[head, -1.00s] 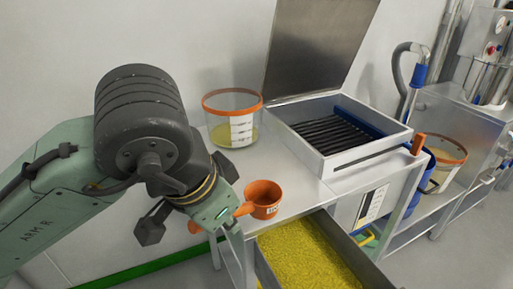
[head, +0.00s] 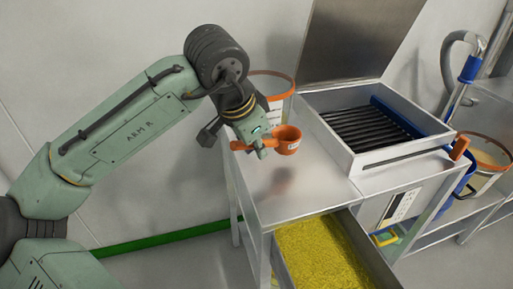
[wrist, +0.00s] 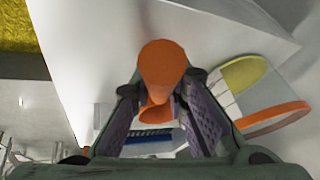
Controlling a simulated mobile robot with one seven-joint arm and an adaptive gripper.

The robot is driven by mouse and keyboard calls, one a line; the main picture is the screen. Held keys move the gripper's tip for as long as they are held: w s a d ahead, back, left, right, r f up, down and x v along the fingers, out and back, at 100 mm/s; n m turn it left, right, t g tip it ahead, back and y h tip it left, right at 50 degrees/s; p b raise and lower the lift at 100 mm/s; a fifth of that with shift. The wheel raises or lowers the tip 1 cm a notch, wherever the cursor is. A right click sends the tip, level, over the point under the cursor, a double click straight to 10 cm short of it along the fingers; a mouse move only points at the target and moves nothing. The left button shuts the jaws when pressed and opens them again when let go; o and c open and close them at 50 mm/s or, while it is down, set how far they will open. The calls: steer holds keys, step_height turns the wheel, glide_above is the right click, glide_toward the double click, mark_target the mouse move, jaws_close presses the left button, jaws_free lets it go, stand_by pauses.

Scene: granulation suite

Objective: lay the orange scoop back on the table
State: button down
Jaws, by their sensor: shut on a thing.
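The orange scoop (head: 288,139) is held in my gripper (head: 258,147), which is shut on its handle. The cup is at the right of the gripper and the handle end sticks out at the left. The scoop is over the left part of the steel table (head: 308,196), apart from it, with a dark blurred patch on the top below. In the wrist view the scoop's handle (wrist: 162,66) stands between the two fingers of my gripper (wrist: 160,112). The cup is mostly hidden there.
A clear tub with an orange rim (head: 275,76) stands behind the scoop, partly hidden by my arm. A steel box with black bars (head: 360,122) and a raised lid takes up the table's right. An open drawer of yellow granules (head: 318,250) juts out in front. The table's front left is bare.

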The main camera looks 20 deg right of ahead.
steer(key=shift+w+d+f, duration=0.1)
steer(key=shift+w+d, duration=0.05)
steer(key=shift+w, duration=0.35)
steer(key=shift+w+d, duration=0.15)
steer(key=shift+w, duration=0.3)
steer(key=shift+f+p, duration=0.3)
steer(key=shift+f, duration=1.45)
steer(key=shift+f, duration=0.15)
steer(key=shift+f, duration=0.15)
steer(key=c, duration=1.6)
jaws_free()
steer(key=shift+o, duration=0.2)
